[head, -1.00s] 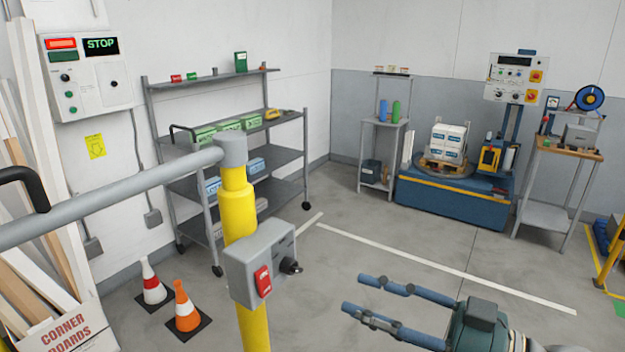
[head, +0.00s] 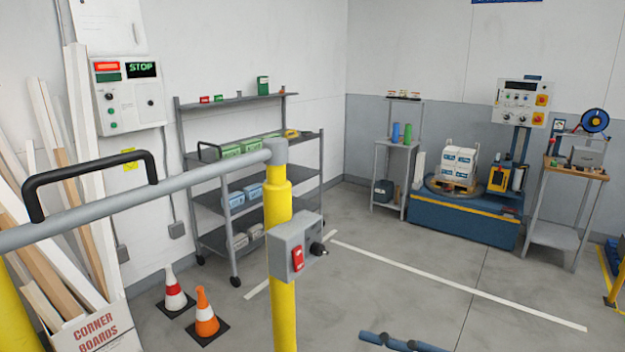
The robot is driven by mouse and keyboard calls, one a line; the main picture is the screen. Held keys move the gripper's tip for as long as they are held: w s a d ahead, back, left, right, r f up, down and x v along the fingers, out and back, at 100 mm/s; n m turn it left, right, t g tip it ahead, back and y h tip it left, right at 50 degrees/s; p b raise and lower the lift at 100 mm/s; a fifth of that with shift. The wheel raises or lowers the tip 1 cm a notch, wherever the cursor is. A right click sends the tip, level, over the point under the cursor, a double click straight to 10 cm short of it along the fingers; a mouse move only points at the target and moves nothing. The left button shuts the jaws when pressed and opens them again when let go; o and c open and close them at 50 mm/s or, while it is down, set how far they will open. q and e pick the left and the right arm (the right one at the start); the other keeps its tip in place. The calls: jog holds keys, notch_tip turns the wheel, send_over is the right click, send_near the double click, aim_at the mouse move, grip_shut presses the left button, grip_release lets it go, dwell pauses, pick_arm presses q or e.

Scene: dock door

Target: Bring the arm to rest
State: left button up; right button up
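One of my grippers (head: 400,341) shows only in part at the bottom edge of the head view, right of the yellow post. A blue finger with dark joints is in the picture; the rest of that gripper and its arm are cut off. Its opening cannot be judged. It appears apart from everything around it, with nothing seen in it. It seems to be my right gripper, as it lies right of the middle. My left gripper is not in view.
A grey barrier bar (head: 150,195) with a black handle (head: 90,180) meets a yellow post (head: 280,240) carrying a grey switch box (head: 290,245). Two cones (head: 205,318), a shelf cart (head: 230,165) and a blue pallet wrapper (head: 465,217) stand beyond. Grey floor between is clear.

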jog(key=s+f+g+h, duration=0.1)
jog(key=s+f+h, duration=0.25)
jog(key=f, duration=0.65)
jog(key=s+f+g+h, duration=0.1)
jog(key=s+f+h, duration=0.25)
jog(key=f, duration=0.65)
jog(key=s+d+f+m+g+h, duration=0.3)
jog(key=s+d+f+m+h, duration=0.3)
jog(key=s+d+f, duration=0.45)
notch_tip(320, 180, down, 25)
jog(key=s+d+g+h, duration=0.1)
jog(key=s, duration=0.1)
pick_arm(q)
jog(key=shift+s+f, duration=0.1)
jog(key=shift+s, duration=0.35)
pick_arm(e)
jog(key=s+d+f+g, duration=0.1)
jog(key=s+d+f, duration=0.2)
jog(key=s+f, duration=1.4)
jog(key=shift+s+n+g, duration=0.15)
jog(key=shift+n+g, duration=0.15)
jog(key=shift+n, duration=0.1)
jog(key=shift+d+f, duration=0.1)
